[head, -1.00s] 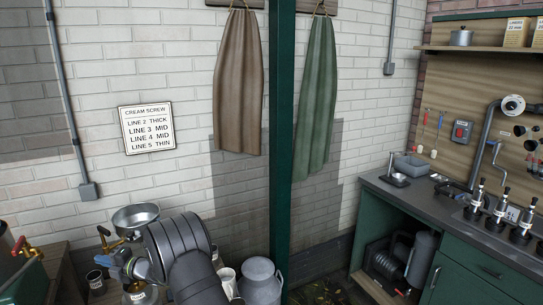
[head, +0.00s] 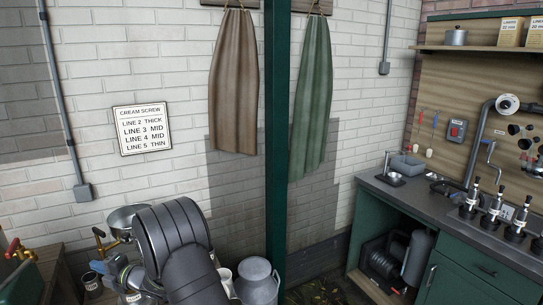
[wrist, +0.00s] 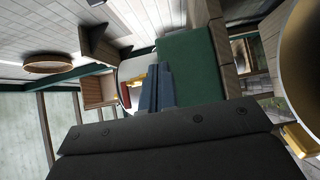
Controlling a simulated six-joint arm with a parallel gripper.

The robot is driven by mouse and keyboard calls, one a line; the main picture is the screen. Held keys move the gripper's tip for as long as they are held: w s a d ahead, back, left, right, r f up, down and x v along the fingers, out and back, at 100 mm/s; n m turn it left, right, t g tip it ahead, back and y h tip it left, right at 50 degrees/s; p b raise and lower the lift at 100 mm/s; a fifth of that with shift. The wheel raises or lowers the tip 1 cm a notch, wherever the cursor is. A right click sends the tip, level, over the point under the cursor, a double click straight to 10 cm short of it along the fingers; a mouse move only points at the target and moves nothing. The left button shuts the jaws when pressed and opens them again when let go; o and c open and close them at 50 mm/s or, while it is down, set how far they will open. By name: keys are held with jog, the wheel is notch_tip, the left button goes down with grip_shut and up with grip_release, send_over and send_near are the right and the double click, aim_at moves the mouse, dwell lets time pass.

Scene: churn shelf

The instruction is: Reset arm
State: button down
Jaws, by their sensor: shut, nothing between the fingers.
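My gripper (wrist: 155,90) shows in the wrist view as two blue-grey fingers that meet beyond a dark body. The fingers are shut with nothing visible between them. In the head view my dark arm fills the lower left and hides much of what is behind it. I cannot make out the fingertips there.
A metal bowl (head: 123,219) sits beside my arm at the lower left. A milk churn (head: 257,284) stands to its right. A green post (head: 276,150) rises mid-view. The counter (head: 460,228) with several taps is at the right. A cream screw sign (head: 141,129) hangs on the wall.

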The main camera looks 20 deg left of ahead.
jog(key=shift+w+a+r, duration=0.1)
jog(key=shift+w+a, duration=0.25)
jog(key=shift+a, duration=0.5)
jog(key=shift+w+a, duration=0.3)
jog(key=shift+a, duration=0.5)
